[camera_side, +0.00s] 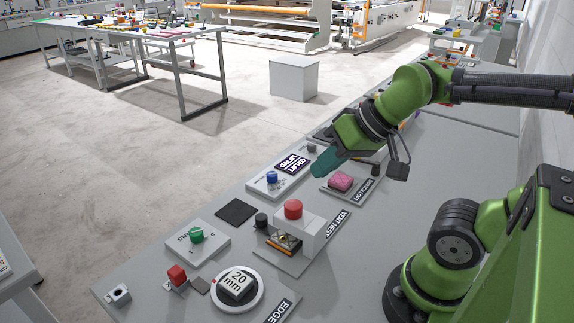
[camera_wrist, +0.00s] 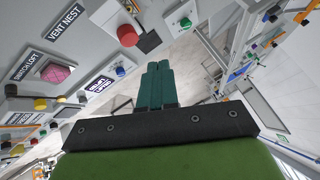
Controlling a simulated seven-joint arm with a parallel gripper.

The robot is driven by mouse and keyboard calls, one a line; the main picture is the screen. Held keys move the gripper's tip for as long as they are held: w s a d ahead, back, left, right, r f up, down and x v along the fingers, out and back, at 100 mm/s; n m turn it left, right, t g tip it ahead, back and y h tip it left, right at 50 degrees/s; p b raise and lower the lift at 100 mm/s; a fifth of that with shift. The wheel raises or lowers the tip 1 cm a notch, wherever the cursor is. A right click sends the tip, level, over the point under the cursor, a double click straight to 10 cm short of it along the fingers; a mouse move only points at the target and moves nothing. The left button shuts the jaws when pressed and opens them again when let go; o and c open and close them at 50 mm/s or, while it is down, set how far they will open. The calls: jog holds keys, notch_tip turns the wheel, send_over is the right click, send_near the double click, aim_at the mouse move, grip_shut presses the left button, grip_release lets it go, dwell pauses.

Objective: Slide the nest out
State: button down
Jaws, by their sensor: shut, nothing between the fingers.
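The vent nest station (camera_side: 322,251) is a grey plate on the bench, labelled VENT NEST. On it stands a white block with a red round button (camera_side: 293,209) on top. The nest (camera_side: 284,243), a small dark piece with brass and orange parts, sits at the block's front left. A black knob (camera_side: 261,220) stands behind it. My gripper (camera_side: 322,163) has teal fingers, shut and empty, above the bench behind the station. Its fingers also show in the wrist view (camera_wrist: 157,85).
A pink pad (camera_side: 341,181) on the swatch loft plate lies close to my gripper. A dark square (camera_side: 236,212) lies flat.

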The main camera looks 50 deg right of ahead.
aim_at(260, 216)
jog(key=c, duration=1.5)
grip_release()
jog(key=shift+f, duration=0.2)
jog(key=shift+c, duration=0.2)
jog(key=o, duration=0.7)
jog(key=w, duration=0.1)
jog(key=w+f+g, duration=0.1)
jog(key=w+g, duration=0.1)
jog(key=w, duration=0.1)
jog(key=shift+d+f, duration=0.15)
jog(key=shift+f, duration=0.2)
jog(key=shift+o, duration=0.3)
jog(key=w+f+n+g+h, duration=0.1)
jog(key=w+f+n+g, duration=0.1)
jog(key=w, duration=0.5)
jog(key=w+d+f+n+g+h, duration=0.1)
jog(key=w+f+n+g, duration=0.1)
jog(key=w, duration=0.5)
jog(key=shift+d+n+g, duration=0.2)
jog(key=shift+n+g, duration=0.3)
jog(key=shift+n, duration=0.8)
jog(key=f, duration=1.6)
jog(key=shift+s+f, duration=0.15)
jog(key=shift+s, duration=0.05)
grip_shut()
